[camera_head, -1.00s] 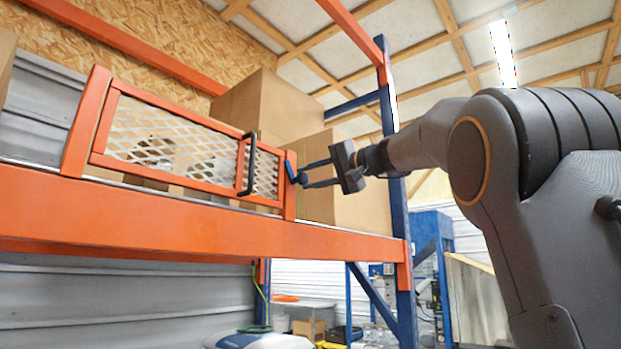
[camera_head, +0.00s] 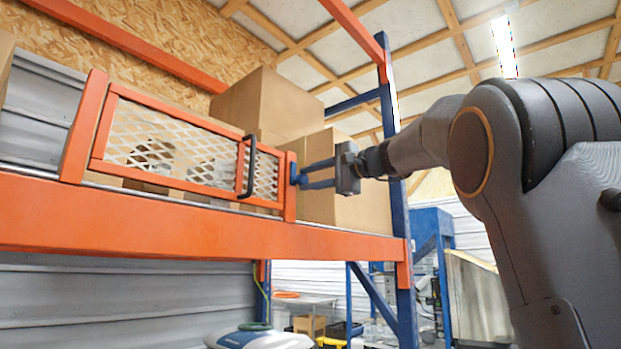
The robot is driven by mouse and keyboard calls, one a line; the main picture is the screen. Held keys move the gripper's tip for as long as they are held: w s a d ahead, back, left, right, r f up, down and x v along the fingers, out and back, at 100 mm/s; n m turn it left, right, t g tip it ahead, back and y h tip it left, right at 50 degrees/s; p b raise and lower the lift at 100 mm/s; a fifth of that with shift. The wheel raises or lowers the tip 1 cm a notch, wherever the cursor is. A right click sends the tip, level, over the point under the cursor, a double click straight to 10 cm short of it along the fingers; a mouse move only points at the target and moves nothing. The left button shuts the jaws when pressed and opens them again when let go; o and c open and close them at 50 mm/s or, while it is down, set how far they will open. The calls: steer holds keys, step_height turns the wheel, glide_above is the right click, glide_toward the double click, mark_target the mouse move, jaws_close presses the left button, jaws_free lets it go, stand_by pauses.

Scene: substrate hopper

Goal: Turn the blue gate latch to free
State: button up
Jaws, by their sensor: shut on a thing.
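The orange gate (camera_head: 117,169) with metal mesh stands on the orange shelf beam, and it looks closed against its right post (camera_head: 290,188). A black handle (camera_head: 249,166) is on the gate's right side. The small blue latch (camera_head: 294,173) sits at the right post and is partly hidden by my fingertips. My gripper (camera_head: 302,175) reaches in from the right with its blue fingers shut on the latch. The latch's exact angle is hard to tell at this size.
Cardboard boxes (camera_head: 262,105) stand on the shelf behind the gate. The orange beam (camera_head: 190,225) runs below it. A blue rack upright (camera_head: 399,215) stands close behind my wrist. There is open space in front of the gate.

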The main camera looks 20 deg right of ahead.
stand_by(0.3)
steer(key=o, duration=1)
steer(key=shift+o, duration=0.2)
steer(key=b+v, duration=0.3)
steer(key=v, duration=0.4)
steer(key=shift+s+d, duration=0.25)
steer(key=shift+d, duration=0.05)
steer(key=shift+f, duration=0.1)
